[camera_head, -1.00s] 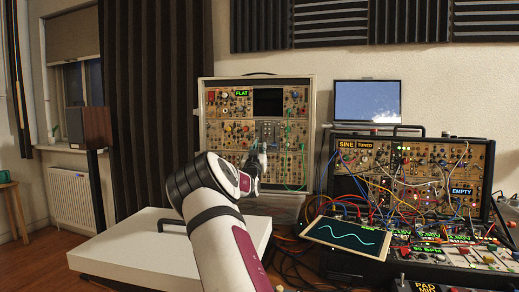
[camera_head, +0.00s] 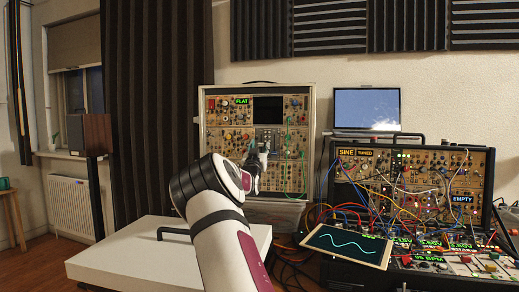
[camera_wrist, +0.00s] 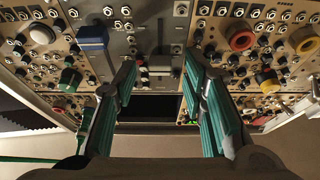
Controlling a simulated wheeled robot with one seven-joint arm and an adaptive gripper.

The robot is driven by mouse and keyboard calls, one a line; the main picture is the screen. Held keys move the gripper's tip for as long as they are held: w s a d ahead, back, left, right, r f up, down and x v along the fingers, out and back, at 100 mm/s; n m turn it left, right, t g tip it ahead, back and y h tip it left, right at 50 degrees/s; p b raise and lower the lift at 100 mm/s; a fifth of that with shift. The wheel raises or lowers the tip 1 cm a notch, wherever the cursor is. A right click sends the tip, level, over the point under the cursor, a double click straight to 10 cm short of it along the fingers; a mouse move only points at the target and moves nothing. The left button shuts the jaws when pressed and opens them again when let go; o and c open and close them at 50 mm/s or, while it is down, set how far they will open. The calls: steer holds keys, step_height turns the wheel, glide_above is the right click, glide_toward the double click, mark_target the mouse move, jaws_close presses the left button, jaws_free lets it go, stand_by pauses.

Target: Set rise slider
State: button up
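The synth case (camera_head: 315,135) stands upright on the left behind the table, with "FLAT" on its small display. My gripper (camera_head: 263,148) is in front of its middle. In the wrist view my gripper (camera_wrist: 160,60) is open, its two teal fingers apart and nothing between them. A grey panel (camera_wrist: 148,25) lies behind the gap. It carries a wide grey cap (camera_wrist: 160,65) and small red, white and green parts (camera_wrist: 142,70) between the fingers. A wide blue cap (camera_wrist: 92,42) is left of the left finger. I cannot tell which part is the rise slider.
Green cables (camera_head: 288,155) hang over the left case's right side. A second case (camera_head: 490,165) with many cables, a tilted tablet (camera_head: 345,243) and a monitor (camera_head: 367,105) are at right.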

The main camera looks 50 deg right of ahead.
steer(key=shift+a, duration=0.1)
steer(key=v, duration=1.2)
steer(key=shift+f, duration=0.1)
stand_by(0.3)
